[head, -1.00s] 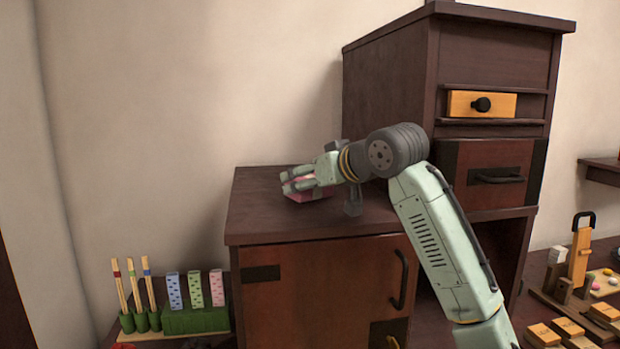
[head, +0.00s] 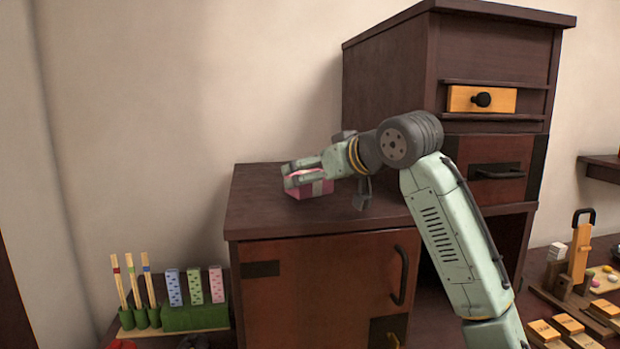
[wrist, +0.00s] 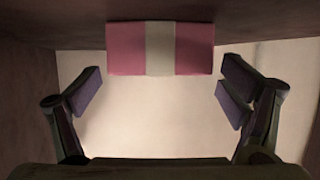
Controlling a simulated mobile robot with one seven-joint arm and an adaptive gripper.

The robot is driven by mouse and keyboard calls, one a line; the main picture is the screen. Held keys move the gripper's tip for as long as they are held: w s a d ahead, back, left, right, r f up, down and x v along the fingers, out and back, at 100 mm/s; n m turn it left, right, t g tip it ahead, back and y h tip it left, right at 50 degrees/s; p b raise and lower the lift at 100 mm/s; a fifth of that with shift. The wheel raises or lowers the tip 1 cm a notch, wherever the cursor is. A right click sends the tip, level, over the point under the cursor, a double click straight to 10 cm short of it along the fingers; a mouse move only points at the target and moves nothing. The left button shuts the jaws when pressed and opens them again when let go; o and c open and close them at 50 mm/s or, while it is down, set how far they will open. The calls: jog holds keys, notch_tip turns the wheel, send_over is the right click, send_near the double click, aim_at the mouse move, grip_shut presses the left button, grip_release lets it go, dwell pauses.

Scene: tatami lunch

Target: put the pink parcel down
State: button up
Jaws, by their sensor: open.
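The pink parcel (head: 312,188) with a pale band sits on the dark top of the low cabinet (head: 254,212). In the wrist view the parcel (wrist: 125,48) shows upper middle, resting against the dark cabinet surface, with its pale band in the middle. My gripper (head: 288,176) is at the parcel in the head view, its fingers partly covering it. In the wrist view my gripper (wrist: 160,95) has its fingers spread wide, with clear space between each finger and the parcel.
A tall dark cabinet (head: 390,95) stands right behind my arm, with a small yellow drawer (head: 465,100). A green holder (head: 195,318) with patterned blocks stands lower left. Wooden pieces (head: 567,325) lie lower right. The cabinet top left of the parcel is clear.

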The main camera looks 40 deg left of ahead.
jog(key=b+v, duration=0.1)
jog(key=v, duration=0.9)
jog(key=shift+b, duration=0.35)
jog(key=shift+f, duration=0.1)
